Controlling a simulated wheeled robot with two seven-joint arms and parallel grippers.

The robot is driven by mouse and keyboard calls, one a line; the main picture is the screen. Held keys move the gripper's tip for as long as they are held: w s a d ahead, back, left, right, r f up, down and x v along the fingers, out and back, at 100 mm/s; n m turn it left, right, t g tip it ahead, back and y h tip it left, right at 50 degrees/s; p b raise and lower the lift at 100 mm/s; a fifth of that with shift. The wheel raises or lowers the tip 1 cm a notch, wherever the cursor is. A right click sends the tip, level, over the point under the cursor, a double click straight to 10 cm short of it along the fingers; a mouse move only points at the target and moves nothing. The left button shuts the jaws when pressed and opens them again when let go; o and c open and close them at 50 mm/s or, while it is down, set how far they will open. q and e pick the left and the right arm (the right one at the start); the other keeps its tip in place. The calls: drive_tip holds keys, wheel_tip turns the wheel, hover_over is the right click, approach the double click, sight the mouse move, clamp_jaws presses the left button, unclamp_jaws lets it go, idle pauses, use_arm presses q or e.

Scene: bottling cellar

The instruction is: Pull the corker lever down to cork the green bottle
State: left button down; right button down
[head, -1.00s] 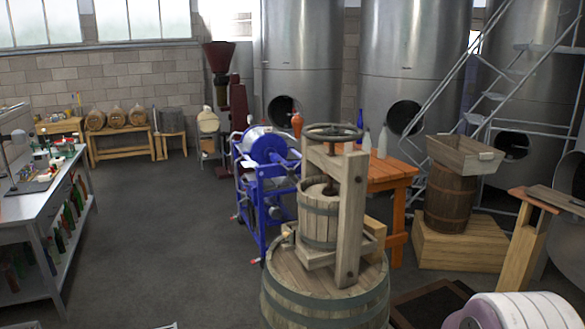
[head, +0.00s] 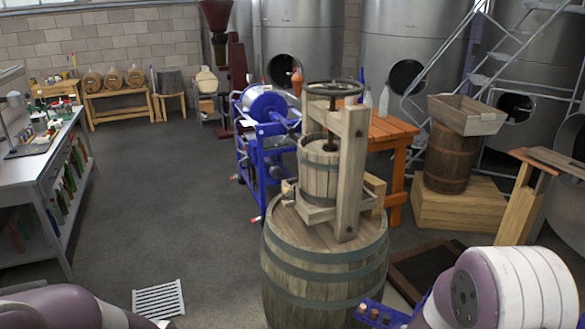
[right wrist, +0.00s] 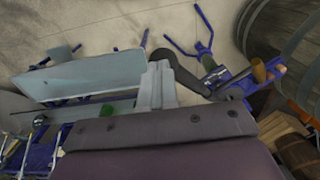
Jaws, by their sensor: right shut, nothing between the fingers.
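In the right wrist view, my right gripper (right wrist: 160,85) is shut with nothing between its fingers. Just beyond and right of its fingertips is a black curved lever arm (right wrist: 180,72), part of a blue-framed device that appears to be the corker (right wrist: 237,83). I cannot tell whether the fingers touch the lever. A small green piece (right wrist: 209,63), possibly the green bottle seen from above, sits beside the lever. In the head view, only a blue edge with corks (head: 375,315) shows at the bottom, beside my right arm. My left gripper is out of view.
A wooden basket press (head: 320,180) stands on a large barrel (head: 325,270) in front. A blue machine (head: 265,140) and an orange table (head: 395,130) are behind it. A workbench (head: 40,160) lines the left. A floor grate (head: 158,299) lies on open floor.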

drive_tip(key=shift+f, duration=0.1)
drive_tip(key=shift+s+a+f+b, duration=0.1)
drive_tip(key=shift+s+f+b, duration=0.1)
drive_tip(key=shift+f+b, duration=0.85)
drive_tip(key=shift+f, duration=0.25)
drive_tip(key=shift+w, duration=0.1)
drive_tip(key=shift+s+a+f+b, duration=0.1)
drive_tip(key=shift+s+f+b, duration=0.1)
drive_tip(key=shift+f+b, duration=0.4)
drive_tip(key=shift+s+f+b, duration=0.2)
drive_tip(key=shift+f+b, duration=0.15)
drive_tip(key=shift+f, duration=0.4)
drive_tip(key=shift+s+a+f+b, duration=0.1)
drive_tip(key=shift+f+b, duration=0.4)
drive_tip(key=shift+f, duration=0.2)
drive_tip(key=shift+s+a+f+b, duration=0.1)
drive_tip(key=shift+f+b, duration=0.4)
drive_tip(key=shift+f, duration=0.15)
drive_tip(key=shift+w, duration=0.1)
